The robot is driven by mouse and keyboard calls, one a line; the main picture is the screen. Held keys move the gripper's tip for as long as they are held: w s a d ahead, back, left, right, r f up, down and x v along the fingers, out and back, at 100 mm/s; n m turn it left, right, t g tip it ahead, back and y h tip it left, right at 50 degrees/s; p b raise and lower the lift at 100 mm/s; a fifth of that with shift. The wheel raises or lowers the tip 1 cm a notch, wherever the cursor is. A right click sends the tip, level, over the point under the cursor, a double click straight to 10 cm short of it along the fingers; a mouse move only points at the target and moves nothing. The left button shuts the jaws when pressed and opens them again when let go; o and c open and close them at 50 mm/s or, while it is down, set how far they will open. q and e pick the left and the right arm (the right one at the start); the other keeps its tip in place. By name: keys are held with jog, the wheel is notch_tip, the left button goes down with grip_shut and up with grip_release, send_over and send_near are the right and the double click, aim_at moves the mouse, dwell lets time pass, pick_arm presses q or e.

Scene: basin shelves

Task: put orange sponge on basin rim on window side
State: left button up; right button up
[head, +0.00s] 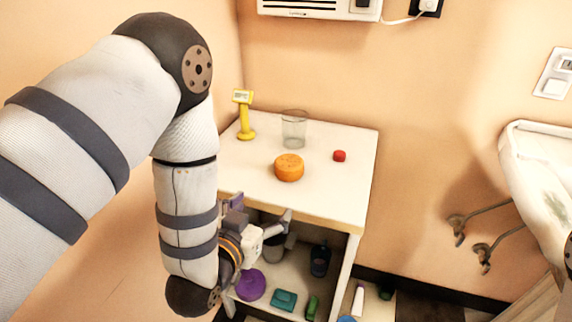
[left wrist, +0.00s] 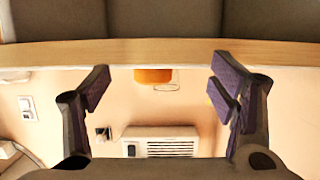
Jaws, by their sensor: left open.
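The orange sponge (head: 289,168) is a round, thick disc on the white top of the shelf unit. It also shows past the wooden edge in the left wrist view (left wrist: 152,75). The white basin (head: 540,180) is on the wall at the right, cut off by the picture edge. My left gripper (head: 262,214) is open and empty, in front of the unit's front edge and lower than the top. Its two purple-padded fingers (left wrist: 162,78) are spread wide in the left wrist view, with the sponge beyond them, not touched. My right gripper is not in view.
A clear glass (head: 294,129), a yellow stand-like device (head: 244,115) and a small red item (head: 339,156) share the top. The lower shelf holds a purple disc (head: 250,285), a dark bottle (head: 320,260) and a teal block (head: 284,300). Metal brackets (head: 482,253) stick out below the basin.

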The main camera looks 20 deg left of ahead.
pick_arm(q)
jog(key=t, duration=0.2)
send_near(289, 160)
jog(key=w, duration=0.3)
jog(key=w+f+b, duration=0.1)
jog(key=w, duration=0.6)
jog(key=shift+d+f, duration=0.2)
jog(key=shift+f, duration=0.2)
jog(key=shift+r, duration=0.1)
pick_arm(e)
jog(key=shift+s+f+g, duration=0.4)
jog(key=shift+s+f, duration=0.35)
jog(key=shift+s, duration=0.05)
pick_arm(q)
jog(key=shift+s, duration=0.1)
jog(key=c, duration=1)
